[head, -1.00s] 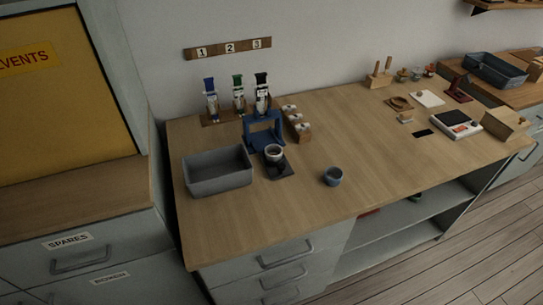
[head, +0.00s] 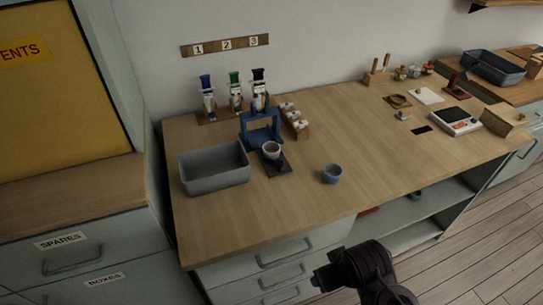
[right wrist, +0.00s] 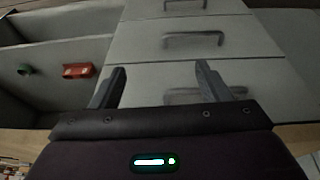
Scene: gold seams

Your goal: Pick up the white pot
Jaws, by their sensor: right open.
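A small white pot (head: 271,150) with a dark inside stands upright on a black pad in front of the blue press-like stand (head: 262,130) on the wooden workbench. A blue-grey cup (head: 331,173) stands apart to its right, nearer the front edge. My right arm comes in at the bottom of the head view, in front of the bench drawers and well away from the pot. In the right wrist view my right gripper (right wrist: 160,84) is open and empty, facing the grey drawer fronts. My left gripper is not in view.
A grey bin (head: 214,168) stands left of the pot. A scale (head: 456,121) stands far right. The bench's middle and front (head: 270,215) are clear.

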